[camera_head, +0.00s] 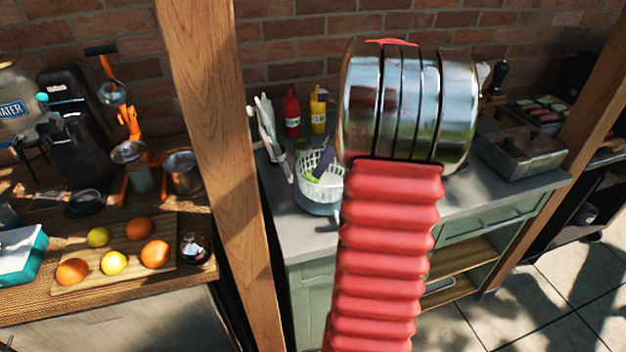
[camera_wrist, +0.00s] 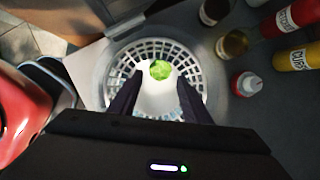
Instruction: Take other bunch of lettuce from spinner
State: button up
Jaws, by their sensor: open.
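A white slotted salad spinner basket (camera_head: 330,188) stands on the grey counter, left of my red arm in the head view. In the wrist view the spinner (camera_wrist: 118,62) is seen from above. A small bright green bunch of lettuce (camera_wrist: 160,69) lies inside it, towards the far side. My gripper (camera_wrist: 158,88) is over the basket with its two dark fingers apart, one on each side below the lettuce, and nothing between them. In the head view a bit of green and a dark purple finger show in the basket; my arm hides part of the area.
Red (camera_head: 291,113) and yellow (camera_head: 318,110) bottles stand behind the spinner, with smaller dark bottles (camera_wrist: 232,43) close beside it. A wooden post (camera_head: 205,110) rises left of the counter. A grey box (camera_head: 522,155) sits at the counter's right.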

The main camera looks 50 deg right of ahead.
aim_at(313, 179)
jog(key=shift+x, duration=2.6)
jog(key=shift+r, duration=0.1)
jog(key=shift+c, duration=0.5)
jog(key=c, duration=0.7)
